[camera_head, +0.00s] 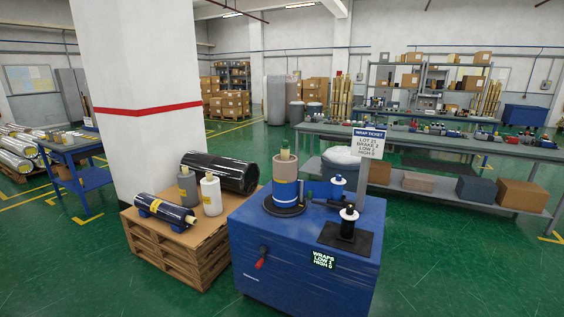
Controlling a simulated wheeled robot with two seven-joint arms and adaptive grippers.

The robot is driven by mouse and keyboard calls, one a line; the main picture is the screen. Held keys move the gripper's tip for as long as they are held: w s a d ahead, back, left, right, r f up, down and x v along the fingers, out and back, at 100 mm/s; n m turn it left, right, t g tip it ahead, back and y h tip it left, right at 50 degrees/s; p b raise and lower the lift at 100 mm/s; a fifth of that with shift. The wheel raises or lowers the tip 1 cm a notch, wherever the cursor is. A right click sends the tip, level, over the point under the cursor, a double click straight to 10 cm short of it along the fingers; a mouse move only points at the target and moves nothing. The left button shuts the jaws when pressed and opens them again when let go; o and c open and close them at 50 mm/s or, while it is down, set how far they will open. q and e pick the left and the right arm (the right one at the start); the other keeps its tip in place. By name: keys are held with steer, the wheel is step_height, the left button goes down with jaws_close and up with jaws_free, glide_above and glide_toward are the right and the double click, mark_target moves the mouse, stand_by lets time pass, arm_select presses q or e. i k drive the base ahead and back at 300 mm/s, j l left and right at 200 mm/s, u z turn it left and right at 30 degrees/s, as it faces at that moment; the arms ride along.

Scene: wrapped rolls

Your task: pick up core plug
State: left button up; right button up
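Neither of my grippers is in view. A tan roll (286,170) with a blue lower part stands upright on a dark round turntable (283,208) on the blue machine. A small yellow-green piece (284,154) sticks up from its top; it may be a core plug, but I cannot tell. A dark shiny roll (160,208) lies on the wooden pallet at the left, with a pale yellow piece (190,219) at its right end, also possibly a plug.
The blue machine (275,262) carries a black-and-white spool (348,214) and a wrap ticket sign (368,143). A grey bottle (187,187), a white bottle (211,195) and a large black roll (228,173) are on the pallet (170,250). A long workbench (460,150) stands behind.

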mark_target(284, 146)
steer(key=i+j+z, duration=0.15)
steer(key=i+z, duration=0.25)
steer(key=i+j+z, duration=0.4)
steer(key=i, duration=0.15)
steer(key=i+j+z, duration=0.75)
steer(key=j, duration=0.2)
